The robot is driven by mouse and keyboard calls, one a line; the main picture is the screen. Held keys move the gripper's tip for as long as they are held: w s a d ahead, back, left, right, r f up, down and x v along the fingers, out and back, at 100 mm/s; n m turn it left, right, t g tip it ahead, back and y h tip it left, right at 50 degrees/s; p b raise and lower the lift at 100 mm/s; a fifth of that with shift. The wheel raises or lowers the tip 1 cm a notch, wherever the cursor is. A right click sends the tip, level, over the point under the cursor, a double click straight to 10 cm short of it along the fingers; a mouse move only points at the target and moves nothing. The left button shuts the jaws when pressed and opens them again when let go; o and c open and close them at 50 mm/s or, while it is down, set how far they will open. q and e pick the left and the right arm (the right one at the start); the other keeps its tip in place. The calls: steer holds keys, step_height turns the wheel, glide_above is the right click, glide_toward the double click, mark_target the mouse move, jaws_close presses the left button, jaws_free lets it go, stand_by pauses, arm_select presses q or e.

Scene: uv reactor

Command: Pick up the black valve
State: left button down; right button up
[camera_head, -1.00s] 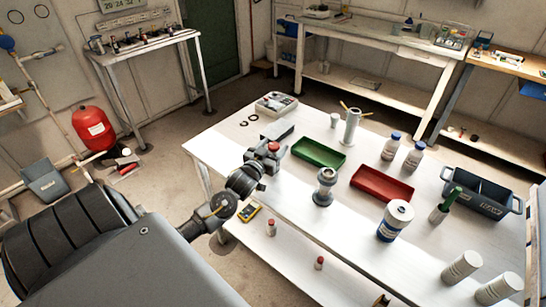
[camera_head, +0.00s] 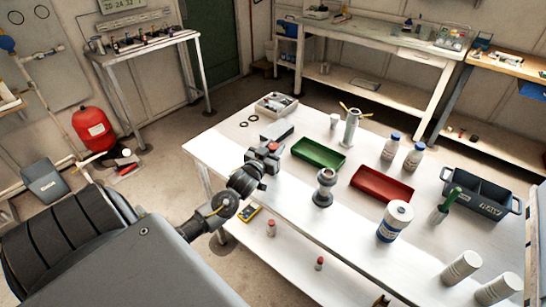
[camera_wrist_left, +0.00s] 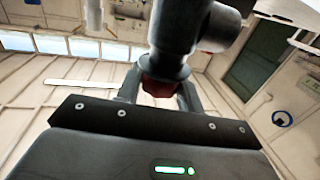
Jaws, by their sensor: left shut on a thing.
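My left gripper (camera_head: 266,158) reaches over the far left part of the white table in the head view. It is shut on the black valve (camera_head: 279,131), with the valve's red part between the fingers. In the left wrist view the dark, pipe-like valve body (camera_wrist_left: 188,38) rises above the gripper (camera_wrist_left: 160,95), and the red part sits between the two fingers. The head view does not clearly show whether the valve touches the table. My right gripper is not in view.
A green tray (camera_head: 319,154) and a red tray (camera_head: 383,184) lie to the right of the gripper. A grey flanged fitting (camera_head: 324,187) stands in front of them. A white box (camera_head: 277,104) and two dark rings lie behind.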

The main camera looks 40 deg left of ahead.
arm_select(q)
steer(key=shift+r, duration=0.15)
steer(key=shift+r, duration=0.3)
step_height(320, 180, up, 2)
steer(key=shift+s+a+r+b, duration=0.1)
steer(key=shift+r+b, duration=0.15)
steer(key=shift+b, duration=0.5)
steer(key=s+a+r+b, duration=0.1)
steer(key=s+a+r, duration=0.6)
steer(key=s+r, duration=0.2)
steer(key=s, duration=0.2)
steer(key=shift+s+a+r, duration=0.25)
steer(key=shift+s+r, duration=0.05)
steer(key=shift+r, duration=0.05)
